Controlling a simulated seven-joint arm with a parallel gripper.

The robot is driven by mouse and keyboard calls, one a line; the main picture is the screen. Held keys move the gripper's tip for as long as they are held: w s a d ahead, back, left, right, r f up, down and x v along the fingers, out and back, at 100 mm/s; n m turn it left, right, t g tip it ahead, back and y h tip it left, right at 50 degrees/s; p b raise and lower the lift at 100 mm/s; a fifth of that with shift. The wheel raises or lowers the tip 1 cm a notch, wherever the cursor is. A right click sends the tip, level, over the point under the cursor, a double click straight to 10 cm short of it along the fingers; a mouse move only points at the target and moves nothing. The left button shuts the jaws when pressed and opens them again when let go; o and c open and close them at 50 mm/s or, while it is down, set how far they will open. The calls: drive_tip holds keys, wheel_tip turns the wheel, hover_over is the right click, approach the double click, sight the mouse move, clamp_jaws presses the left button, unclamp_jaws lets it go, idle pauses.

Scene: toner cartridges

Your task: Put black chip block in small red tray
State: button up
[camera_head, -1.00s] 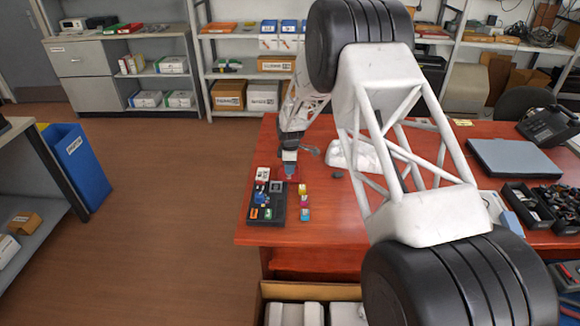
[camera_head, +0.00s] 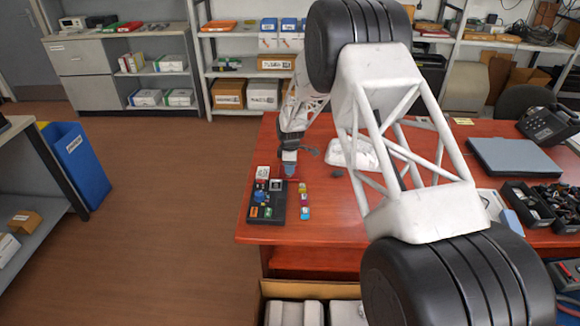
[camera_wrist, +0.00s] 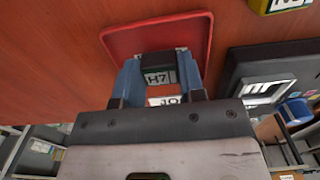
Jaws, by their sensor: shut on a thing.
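The black chip block (camera_wrist: 158,62) is between the fingers of my gripper (camera_wrist: 160,78) in the wrist view, with a white "H7" label facing the camera. The small red tray (camera_wrist: 205,30) lies behind and around the block in that view. Whether the block touches the tray floor or hangs above it I cannot tell. In the head view my gripper (camera_head: 290,168) is over the desk, at the far end of the black parts tray, and largely hides the red tray and the block.
The black parts tray (camera_head: 279,214) holds several small parts and stands close to my gripper; it also shows at the right of the wrist view (camera_wrist: 232,70). Several coloured blocks (camera_head: 304,200) stand in a row to its right. A grey laptop (camera_head: 510,157) lies further right.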

drive_tip(key=shift+f, duration=0.1)
idle(0.7)
drive_tip(key=o, duration=1.2)
drive_tip(key=shift+r, duration=2.15)
